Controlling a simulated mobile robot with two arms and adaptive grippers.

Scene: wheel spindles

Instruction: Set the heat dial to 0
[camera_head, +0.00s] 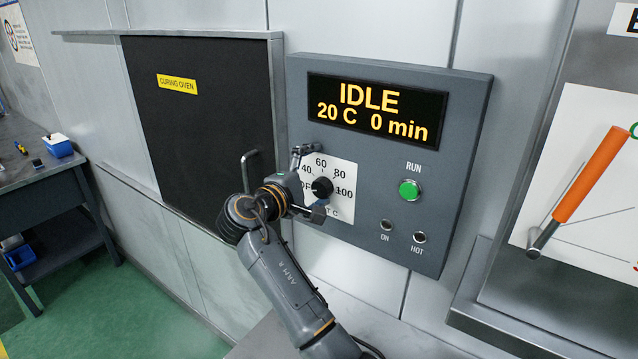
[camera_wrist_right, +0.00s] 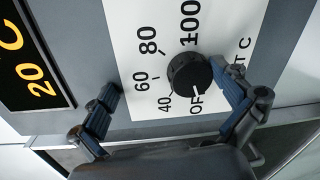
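The heat dial (camera_head: 322,188) is a round black knob on a white scale plate marked OFF, 40, 60, 80 and 100. In the right wrist view the dial (camera_wrist_right: 188,73) shows a short white mark on its edge towards the OFF label. My right gripper (camera_head: 314,180) is in front of the plate with its fingers spread, one above and one below the dial. In the right wrist view the open fingers (camera_wrist_right: 168,85) stand on either side of the knob, with gaps between. Part of the OFF label is hidden in the head view. My left gripper is not in view.
The grey control panel (camera_head: 465,120) has a display (camera_head: 376,108) reading IDLE, 20 C, 0 min, a green RUN button (camera_head: 409,190) and ON and HOT lamps. The dark oven door (camera_head: 200,130) with a handle (camera_head: 252,168) is left.

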